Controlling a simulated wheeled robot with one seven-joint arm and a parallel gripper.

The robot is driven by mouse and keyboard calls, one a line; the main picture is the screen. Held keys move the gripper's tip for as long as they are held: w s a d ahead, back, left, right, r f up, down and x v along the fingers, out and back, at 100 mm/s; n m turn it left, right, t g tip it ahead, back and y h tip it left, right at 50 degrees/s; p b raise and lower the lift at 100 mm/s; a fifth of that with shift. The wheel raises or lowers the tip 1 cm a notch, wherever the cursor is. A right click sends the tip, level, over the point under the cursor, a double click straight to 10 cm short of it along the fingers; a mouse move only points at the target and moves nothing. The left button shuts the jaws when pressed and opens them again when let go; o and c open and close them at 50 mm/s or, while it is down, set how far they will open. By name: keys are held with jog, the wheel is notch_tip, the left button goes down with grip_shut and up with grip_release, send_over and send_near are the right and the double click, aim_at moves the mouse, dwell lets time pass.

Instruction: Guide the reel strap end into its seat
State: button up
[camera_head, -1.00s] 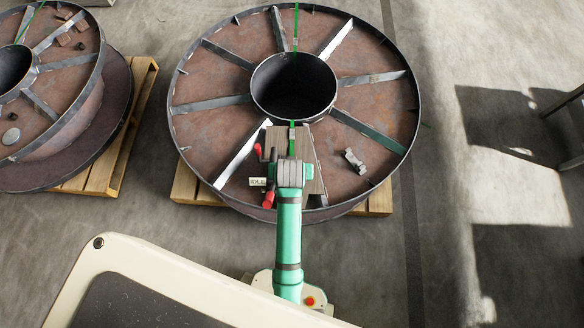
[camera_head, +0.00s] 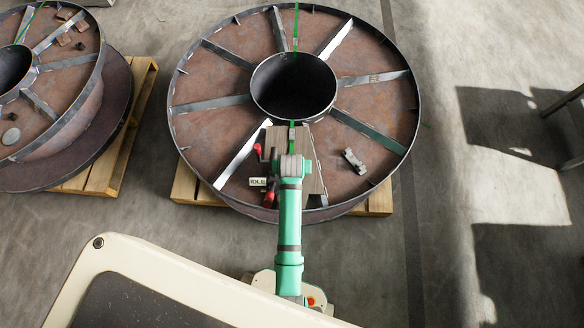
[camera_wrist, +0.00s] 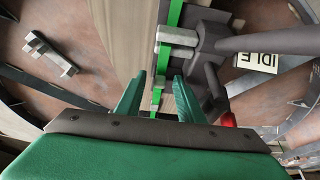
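The large steel reel (camera_head: 209,74) lies flat in the head view, with a green strap (camera_head: 296,28) running over it and through its hub. In the wrist view the strap's green end (camera_wrist: 157,98) hangs down between my gripper's fingers. My gripper (camera_wrist: 160,82) has its two green fingers apart, with a gap visible beside the strap. A grey metal buckle-like tool (camera_wrist: 200,45) with a slotted block and bar sits just right of the strap; any seat is not clearly distinguishable. In the head view my arm hides the fingers.
A wooden board (camera_head: 308,160) lies on the reel below the hub. Red handles (camera_head: 269,199) and an IDLE tag (camera_head: 258,182) are left of my wrist. A loose metal bracket (camera_head: 354,160) lies to the right.

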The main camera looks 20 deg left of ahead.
jog(key=shift+w+f, duration=0.15)
jog(key=shift+f, duration=0.25)
grip_shut()
jog(key=shift+r, duration=0.1)
notch_tip(320, 180, up, 10)
jog(key=shift+f, duration=0.1)
dwell(0.5)
